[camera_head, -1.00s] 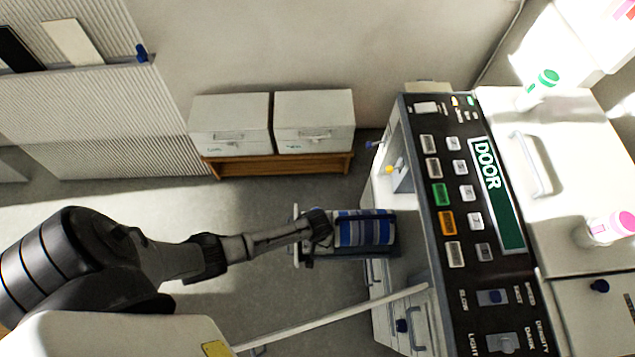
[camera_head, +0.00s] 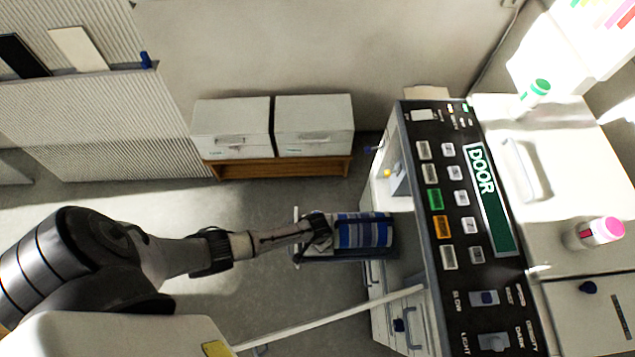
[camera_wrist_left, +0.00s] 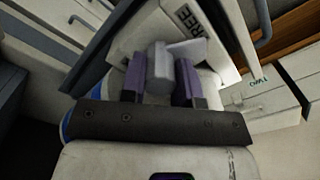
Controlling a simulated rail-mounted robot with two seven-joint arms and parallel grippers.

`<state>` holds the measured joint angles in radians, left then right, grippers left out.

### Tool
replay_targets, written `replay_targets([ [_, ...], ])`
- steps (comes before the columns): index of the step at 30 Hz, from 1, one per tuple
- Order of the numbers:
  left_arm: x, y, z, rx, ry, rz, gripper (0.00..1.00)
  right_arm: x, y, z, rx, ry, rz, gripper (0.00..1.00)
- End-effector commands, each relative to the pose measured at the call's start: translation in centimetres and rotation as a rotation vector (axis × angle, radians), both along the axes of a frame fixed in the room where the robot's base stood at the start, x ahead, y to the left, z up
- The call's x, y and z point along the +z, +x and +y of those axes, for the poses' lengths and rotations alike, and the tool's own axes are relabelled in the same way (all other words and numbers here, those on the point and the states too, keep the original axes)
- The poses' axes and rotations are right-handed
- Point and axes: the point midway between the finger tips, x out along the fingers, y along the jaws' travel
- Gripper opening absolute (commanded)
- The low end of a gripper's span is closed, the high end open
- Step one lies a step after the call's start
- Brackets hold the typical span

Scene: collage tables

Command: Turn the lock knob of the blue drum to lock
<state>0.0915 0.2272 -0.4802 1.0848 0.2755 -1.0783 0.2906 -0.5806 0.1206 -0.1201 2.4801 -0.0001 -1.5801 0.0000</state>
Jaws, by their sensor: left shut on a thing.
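The blue drum (camera_head: 362,232), striped blue, white and grey, lies on its side at the open side of the copier-like machine in the head view. My left gripper (camera_head: 318,232) is at the drum's left end. In the left wrist view its two purple-grey finger pads (camera_wrist_left: 160,82) are shut on a light grey lock knob (camera_wrist_left: 160,66). A white plate lettered "FREE" (camera_wrist_left: 188,17) is just beyond the knob. A blue edge of the drum (camera_wrist_left: 70,122) shows at the left. The fingers hide part of the knob. My right gripper is not in view.
The machine's control panel (camera_head: 470,200) reads "DOOR". A long pale bar (camera_head: 335,318) slants below the drum. White drawer boxes (camera_head: 232,125) stand on a wooden base behind. Bottles with green (camera_head: 540,87) and pink (camera_head: 608,229) caps stand on the machine.

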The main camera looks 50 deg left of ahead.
Motion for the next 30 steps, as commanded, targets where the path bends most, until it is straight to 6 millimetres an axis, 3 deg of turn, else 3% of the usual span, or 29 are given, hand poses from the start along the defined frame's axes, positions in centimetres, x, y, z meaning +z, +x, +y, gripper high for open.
replay_targets([
  [12,0.1,0.0,0.1,-0.395,0.002,0.002,0.06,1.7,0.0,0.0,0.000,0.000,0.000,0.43],
  [30,-0.1,0.0,0.1,-0.918,0.001,0.002,0.06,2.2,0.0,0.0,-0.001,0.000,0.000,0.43],
])
